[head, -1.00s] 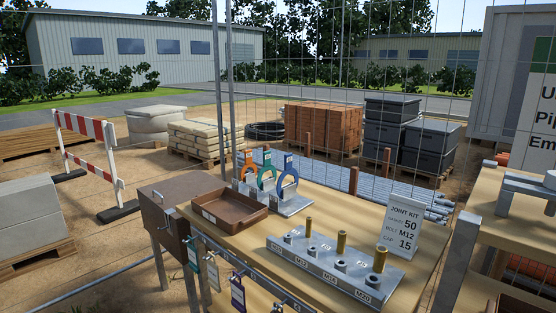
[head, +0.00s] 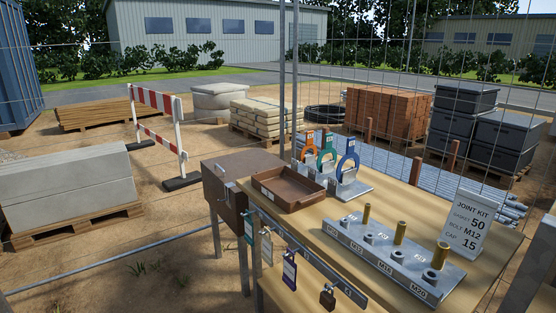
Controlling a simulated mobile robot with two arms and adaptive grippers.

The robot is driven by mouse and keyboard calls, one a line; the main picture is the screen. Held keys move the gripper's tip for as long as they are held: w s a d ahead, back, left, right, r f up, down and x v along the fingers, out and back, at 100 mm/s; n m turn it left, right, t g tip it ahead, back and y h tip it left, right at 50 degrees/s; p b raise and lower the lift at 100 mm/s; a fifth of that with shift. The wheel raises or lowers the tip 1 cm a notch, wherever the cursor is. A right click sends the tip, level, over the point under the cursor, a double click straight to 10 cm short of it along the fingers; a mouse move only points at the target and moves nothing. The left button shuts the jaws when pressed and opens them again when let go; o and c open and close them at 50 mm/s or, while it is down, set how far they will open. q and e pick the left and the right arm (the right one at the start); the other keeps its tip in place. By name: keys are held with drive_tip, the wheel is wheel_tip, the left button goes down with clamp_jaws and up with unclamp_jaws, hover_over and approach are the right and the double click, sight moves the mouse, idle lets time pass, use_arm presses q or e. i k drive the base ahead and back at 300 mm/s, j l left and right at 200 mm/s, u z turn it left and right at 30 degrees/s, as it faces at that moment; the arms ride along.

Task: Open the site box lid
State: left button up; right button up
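The site box (head: 238,175) is a brown metal box on legs at the left end of the wooden workbench. Its lid (head: 245,165) looks shut and lies flat. A small metal hasp or latch shows on its front face. Neither of my grippers is in the head view.
A brown tray (head: 289,188), coloured rings on a stand (head: 348,185) and a bolt rack (head: 392,258) stand on the workbench (head: 318,226).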

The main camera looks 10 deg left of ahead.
sight(227, 169)
drive_tip(key=i+j+z, duration=0.15)
drive_tip(key=i+j, duration=1.2)
drive_tip(key=j, duration=0.1)
